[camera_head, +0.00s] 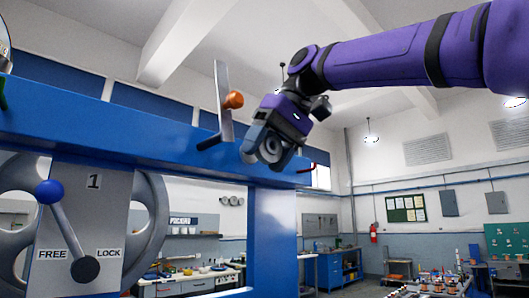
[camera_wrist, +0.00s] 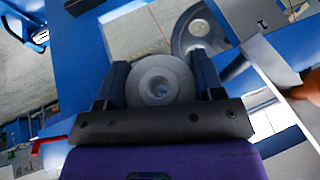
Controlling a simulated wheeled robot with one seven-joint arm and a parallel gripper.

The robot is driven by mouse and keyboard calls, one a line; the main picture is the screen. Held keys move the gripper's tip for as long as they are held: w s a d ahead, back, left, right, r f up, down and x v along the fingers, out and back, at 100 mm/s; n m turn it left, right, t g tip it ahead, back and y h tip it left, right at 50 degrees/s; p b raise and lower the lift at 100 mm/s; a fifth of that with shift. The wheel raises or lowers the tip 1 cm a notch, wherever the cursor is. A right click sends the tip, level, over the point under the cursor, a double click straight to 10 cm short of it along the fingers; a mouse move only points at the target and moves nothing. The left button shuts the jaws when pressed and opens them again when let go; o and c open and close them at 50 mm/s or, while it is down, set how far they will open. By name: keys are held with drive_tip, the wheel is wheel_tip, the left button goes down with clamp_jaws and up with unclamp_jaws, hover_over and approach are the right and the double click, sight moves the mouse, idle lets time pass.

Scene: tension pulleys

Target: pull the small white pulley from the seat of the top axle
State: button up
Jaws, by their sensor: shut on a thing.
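My gripper (camera_head: 266,148) is at the blue beam (camera_head: 110,128) of the frame, near its right end. It is shut on the small white pulley (camera_head: 271,149), which looks grey in the head view. In the wrist view the white pulley (camera_wrist: 159,82) sits between the two dark fingers of my gripper (camera_wrist: 160,82), its round face and central hub showing. The top axle cannot be made out. I cannot tell whether the pulley is still on its seat.
Left of my gripper a flat metal plate with an orange knob (camera_head: 233,100) stands out from the beam. Lower left is a plate marked 1 (camera_head: 95,182), with a blue-knobbed lever (camera_head: 49,192) over FREE and LOCK. A large grey wheel (camera_head: 154,222) is behind it.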

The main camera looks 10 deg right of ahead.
idle(0.4)
drive_tip(key=shift+s+d, duration=0.6)
drive_tip(key=shift+s, duration=0.3)
drive_tip(key=s+d, duration=0.2)
drive_tip(key=s, duration=0.1)
drive_tip(key=shift+s+d, duration=0.15)
idle(0.4)
idle(0.4)
